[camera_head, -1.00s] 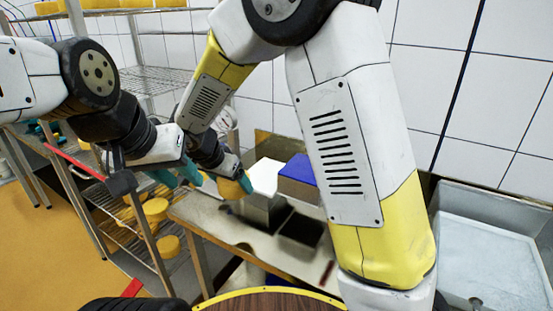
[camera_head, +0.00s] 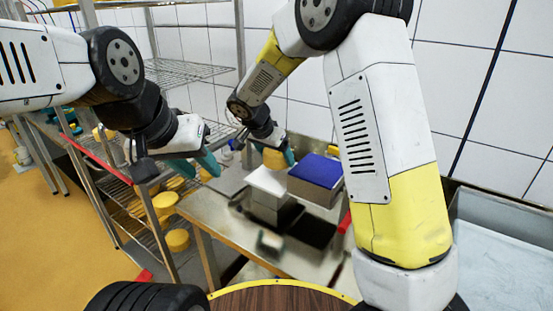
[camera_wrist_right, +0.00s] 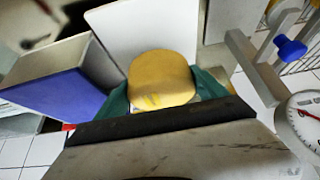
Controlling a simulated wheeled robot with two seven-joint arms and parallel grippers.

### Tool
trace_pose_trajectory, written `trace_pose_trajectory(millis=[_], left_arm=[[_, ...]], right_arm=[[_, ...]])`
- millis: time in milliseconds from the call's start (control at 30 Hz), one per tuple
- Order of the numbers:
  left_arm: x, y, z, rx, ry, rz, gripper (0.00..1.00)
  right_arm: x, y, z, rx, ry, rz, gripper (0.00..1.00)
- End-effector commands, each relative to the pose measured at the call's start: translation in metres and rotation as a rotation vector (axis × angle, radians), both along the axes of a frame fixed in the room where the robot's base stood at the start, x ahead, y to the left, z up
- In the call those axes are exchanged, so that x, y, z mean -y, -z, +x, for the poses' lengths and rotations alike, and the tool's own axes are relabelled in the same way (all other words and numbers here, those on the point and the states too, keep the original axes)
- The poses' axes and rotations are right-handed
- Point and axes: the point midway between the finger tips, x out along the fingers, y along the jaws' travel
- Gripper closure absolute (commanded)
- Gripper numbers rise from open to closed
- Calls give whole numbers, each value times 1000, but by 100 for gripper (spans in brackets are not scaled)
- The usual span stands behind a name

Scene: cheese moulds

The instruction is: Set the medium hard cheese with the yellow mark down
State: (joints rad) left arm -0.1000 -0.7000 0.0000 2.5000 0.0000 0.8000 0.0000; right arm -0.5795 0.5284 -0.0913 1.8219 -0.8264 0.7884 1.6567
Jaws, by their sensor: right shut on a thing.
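The yellow cheese (camera_head: 274,159) is held in my right gripper (camera_head: 276,157), whose teal fingers sit on either side of it. In the right wrist view the cheese (camera_wrist_right: 160,78) is a rounded block with a brighter yellow mark on its near side. It appears over or just beside the white-topped box (camera_head: 268,181); whether it touches cannot be told. My left gripper (camera_head: 196,165) hangs empty to the left, its teal fingers apart.
A blue-topped box (camera_head: 318,171) stands right of the white-topped one, on the metal table (camera_head: 205,212). Wire shelves (camera_head: 183,75) with several yellow cheeses (camera_head: 177,239) stand at left. A dial scale (camera_wrist_right: 302,118) shows in the wrist view. A sink (camera_head: 505,245) is at right.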

Motion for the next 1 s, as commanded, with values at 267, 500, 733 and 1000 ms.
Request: trace_pose_trajectory(millis=[267,500,733,1000], left_arm=[[0,0,0,0,0,0,64],[0,0,0,0,0,0,64],[0,0,0,0,0,0,64],[0,0,0,0,0,0,64]], right_arm=[[2,26,1,-2,-1,-2,58],[1,35,2,2,0,1,58],[1,37,2,0,-1,0,9],[1,37,2,0,0,1,0]])
